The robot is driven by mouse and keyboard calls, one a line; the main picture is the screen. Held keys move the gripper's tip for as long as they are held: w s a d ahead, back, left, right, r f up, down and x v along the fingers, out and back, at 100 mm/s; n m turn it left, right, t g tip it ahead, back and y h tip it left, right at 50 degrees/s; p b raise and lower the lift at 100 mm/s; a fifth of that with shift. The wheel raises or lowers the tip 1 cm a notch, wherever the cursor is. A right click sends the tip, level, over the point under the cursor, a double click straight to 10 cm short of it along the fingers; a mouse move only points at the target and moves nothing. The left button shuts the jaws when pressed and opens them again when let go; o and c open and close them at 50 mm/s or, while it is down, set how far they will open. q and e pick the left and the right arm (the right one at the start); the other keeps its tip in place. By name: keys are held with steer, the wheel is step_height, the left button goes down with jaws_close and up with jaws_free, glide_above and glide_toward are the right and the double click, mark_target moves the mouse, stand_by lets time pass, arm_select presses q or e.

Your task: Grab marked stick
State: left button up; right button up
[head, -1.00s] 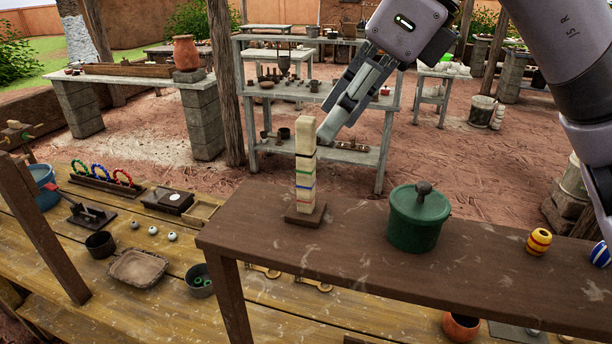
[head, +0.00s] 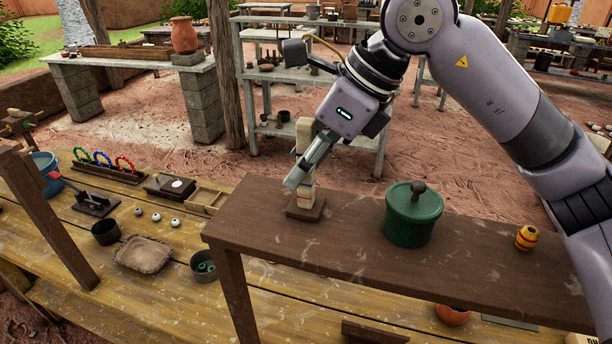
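The marked stick (head: 303,137) is a pale upright post with coloured bands, standing on a small dark square base (head: 307,210) on the brown raised shelf. My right gripper (head: 297,184) reaches down from the upper right, and its fingers lie in front of the stick's middle. They hide most of the bands; the pale top and a short lower part show. I cannot tell whether the fingers are open or shut around the stick. My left gripper is not in view.
A green lidded pot (head: 412,224) stands right of the stick on the brown shelf (head: 470,255). A yellow and red striped bead (head: 526,237) is farther right. The lower wooden table (head: 130,290) holds a tray (head: 143,254), bowls and small white balls.

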jaws_close()
stand_by(0.3)
steer(key=shift+r, duration=0.1)
